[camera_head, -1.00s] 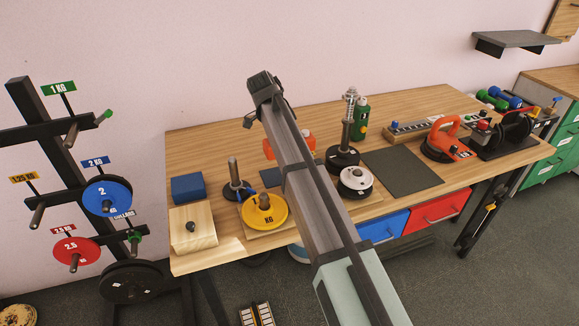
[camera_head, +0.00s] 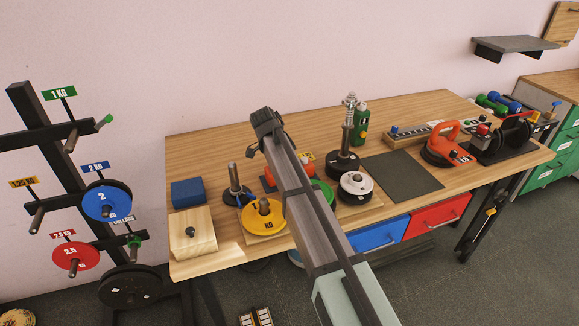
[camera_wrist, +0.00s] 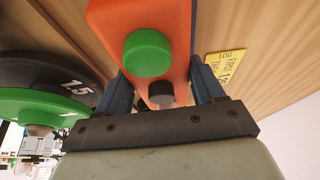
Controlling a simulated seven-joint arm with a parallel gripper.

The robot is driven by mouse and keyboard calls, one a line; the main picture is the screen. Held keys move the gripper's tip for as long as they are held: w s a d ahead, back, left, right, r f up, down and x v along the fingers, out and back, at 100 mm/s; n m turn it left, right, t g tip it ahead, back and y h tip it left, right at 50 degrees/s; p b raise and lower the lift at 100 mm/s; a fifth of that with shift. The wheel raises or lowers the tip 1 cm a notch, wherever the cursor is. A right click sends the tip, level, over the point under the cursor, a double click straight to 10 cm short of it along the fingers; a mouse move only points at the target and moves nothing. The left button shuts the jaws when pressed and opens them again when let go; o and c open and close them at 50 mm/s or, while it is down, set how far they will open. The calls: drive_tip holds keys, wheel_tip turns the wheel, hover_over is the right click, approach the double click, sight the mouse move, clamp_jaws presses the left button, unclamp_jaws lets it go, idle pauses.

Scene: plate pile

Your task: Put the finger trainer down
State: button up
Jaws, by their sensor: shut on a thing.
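The finger trainer (camera_wrist: 180,25) is an orange block with a green round button and a black knob, in the wrist view. My gripper (camera_wrist: 161,84) is shut on it, with a blue finger on each side. In the head view, part of the orange trainer (camera_head: 272,180) shows left of my arm, behind the yellow plate. My arm hides the rest of it and most of the gripper there. I cannot tell whether its underside touches the table.
A yellow label (camera_head: 307,156) lies on the wooden table (camera_head: 215,145). A yellow weight plate (camera_head: 250,222), a post (camera_head: 233,180) and a green plate (camera_head: 324,190) stand close by. A blue block (camera_head: 187,193) is at left. A dark mat (camera_head: 402,177) is bare at right.

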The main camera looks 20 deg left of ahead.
drive_tip(key=o, duration=1.3)
drive_tip(key=shift+f, duration=0.1)
drive_tip(key=v, duration=1.2)
